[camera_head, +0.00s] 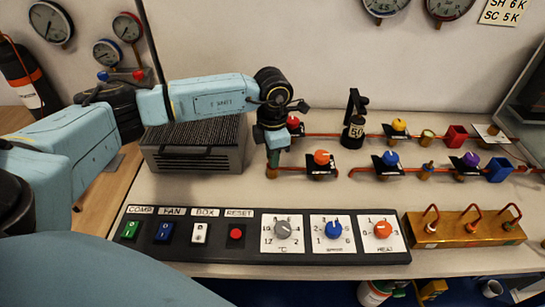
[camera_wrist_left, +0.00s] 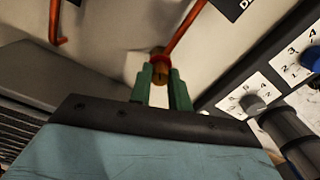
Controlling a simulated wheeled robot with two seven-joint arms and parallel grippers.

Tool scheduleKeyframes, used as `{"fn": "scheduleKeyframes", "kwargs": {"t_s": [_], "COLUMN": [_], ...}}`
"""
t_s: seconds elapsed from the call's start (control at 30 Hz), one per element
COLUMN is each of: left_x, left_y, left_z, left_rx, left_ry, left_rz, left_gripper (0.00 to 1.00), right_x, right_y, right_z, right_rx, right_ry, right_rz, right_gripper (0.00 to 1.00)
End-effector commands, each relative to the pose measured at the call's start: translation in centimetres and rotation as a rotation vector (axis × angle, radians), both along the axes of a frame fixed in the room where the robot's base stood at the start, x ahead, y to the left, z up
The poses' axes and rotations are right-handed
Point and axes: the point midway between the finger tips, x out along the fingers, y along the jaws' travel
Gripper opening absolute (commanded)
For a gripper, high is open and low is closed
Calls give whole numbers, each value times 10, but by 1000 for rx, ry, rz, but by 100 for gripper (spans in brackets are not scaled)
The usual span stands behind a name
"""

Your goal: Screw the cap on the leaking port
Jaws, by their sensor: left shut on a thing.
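My left gripper (camera_head: 272,168) reaches down at the left end of a copper pipe (camera_head: 292,168), right of the grey ribbed box. In the left wrist view its green fingers (camera_wrist_left: 166,82) are shut on a small brass piece (camera_wrist_left: 159,60). A copper pipe (camera_wrist_left: 186,26) meets this piece from the upper right. I cannot tell whether the piece is the cap, the port, or a cap on the port. The fingers hide part of it. No leak can be made out. My right gripper is not in view.
A black control panel (camera_head: 255,256) lies along the front edge. Orange (camera_head: 321,157), blue (camera_head: 391,158) and purple (camera_head: 471,159) valve knobs line the pipes. A brass block (camera_head: 463,240) with copper hooks stands front right. The ribbed box (camera_head: 190,160) is close on the left.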

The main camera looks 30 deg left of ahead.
Motion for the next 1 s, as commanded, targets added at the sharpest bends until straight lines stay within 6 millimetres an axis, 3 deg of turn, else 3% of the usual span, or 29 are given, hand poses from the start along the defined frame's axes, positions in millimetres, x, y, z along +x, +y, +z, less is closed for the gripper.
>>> {"fn": "scheduleKeyframes", "kwargs": {"t_s": [1.0], "left_x": [0], "left_y": [-1], "left_z": [0], "left_rx": [-2], "left_ry": [1], "left_rz": [-294], "left_gripper": [0], "right_x": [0], "right_y": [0], "right_z": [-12], "right_rx": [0], "right_ry": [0], "right_rz": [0], "right_gripper": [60]}}
